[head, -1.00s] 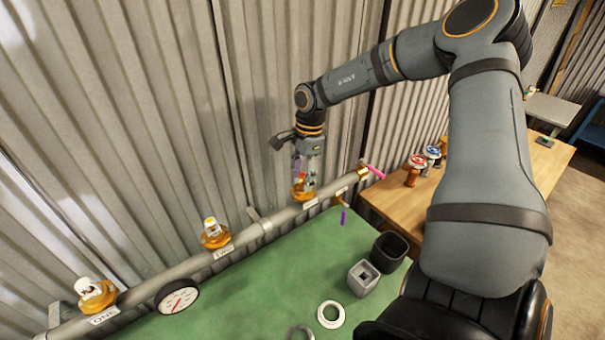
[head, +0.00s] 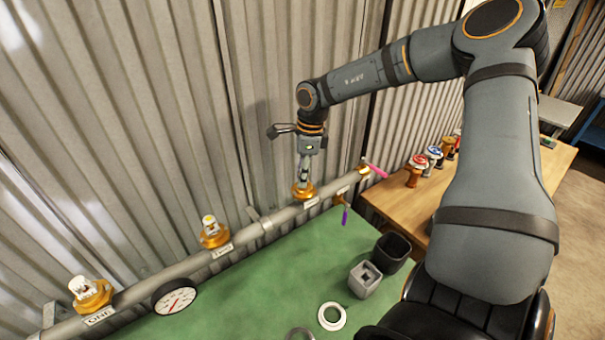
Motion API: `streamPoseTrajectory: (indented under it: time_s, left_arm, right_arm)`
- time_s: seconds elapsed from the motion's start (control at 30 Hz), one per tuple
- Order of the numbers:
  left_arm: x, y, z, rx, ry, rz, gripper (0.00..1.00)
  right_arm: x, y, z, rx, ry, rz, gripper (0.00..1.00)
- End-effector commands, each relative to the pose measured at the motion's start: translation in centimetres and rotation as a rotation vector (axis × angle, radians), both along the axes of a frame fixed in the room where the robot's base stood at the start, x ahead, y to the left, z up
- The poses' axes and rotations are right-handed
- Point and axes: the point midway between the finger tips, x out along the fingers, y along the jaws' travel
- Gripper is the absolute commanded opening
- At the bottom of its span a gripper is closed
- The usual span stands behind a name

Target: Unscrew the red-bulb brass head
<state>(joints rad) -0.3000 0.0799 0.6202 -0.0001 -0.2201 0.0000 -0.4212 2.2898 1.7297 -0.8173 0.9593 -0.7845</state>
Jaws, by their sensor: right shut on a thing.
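My right gripper (head: 304,180) points down at the far end of the grey pipe (head: 181,270). It is shut on the brass head (head: 303,193) there, at the third outlet; the fingers cover its bulb, so I cannot tell the colour. A second brass head (head: 214,237) with a yellow bulb sits at the middle outlet. A third brass head (head: 93,298) with a pale bulb sits at the near left outlet, labelled ONE. My left gripper is not in view.
A round gauge (head: 176,300) hangs on the pipe. A pink lever (head: 376,171) and a purple lever (head: 345,217) are near its far end. A grey square socket (head: 365,279), a black cup (head: 391,251) and a white ring (head: 331,316) lie on the green surface (head: 270,280). Several heads (head: 416,166) stand on the wooden table (head: 520,165).

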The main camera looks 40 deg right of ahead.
Motion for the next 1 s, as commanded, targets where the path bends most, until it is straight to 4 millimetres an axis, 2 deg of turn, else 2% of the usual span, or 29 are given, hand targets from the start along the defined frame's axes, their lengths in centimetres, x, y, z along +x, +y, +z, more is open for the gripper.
streamPoseTrajectory:
  time_s: [0.13, 0.3, 0.4, 0.77, 1.0]
  left_arm:
    - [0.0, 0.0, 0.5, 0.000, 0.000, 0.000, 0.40]
    - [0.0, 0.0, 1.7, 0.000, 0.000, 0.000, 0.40]
    - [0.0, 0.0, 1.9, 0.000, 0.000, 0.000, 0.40]
    - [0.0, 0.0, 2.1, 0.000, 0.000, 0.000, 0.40]
    - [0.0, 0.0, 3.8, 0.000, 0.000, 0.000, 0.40]
  right_arm:
    - [-0.1, 0.1, 0.1, 0.001, 0.004, 0.069, 0.00]
    - [-0.2, 0.1, 0.2, 0.001, 0.007, 0.356, 0.00]
    - [-0.2, 0.1, 0.1, 0.002, 0.006, 0.468, 0.00]
    - [-0.3, 0.1, 0.0, 0.003, 0.006, 0.530, 0.00]
    - [-0.4, 0.1, 0.2, 0.004, 0.008, 0.905, 0.00]
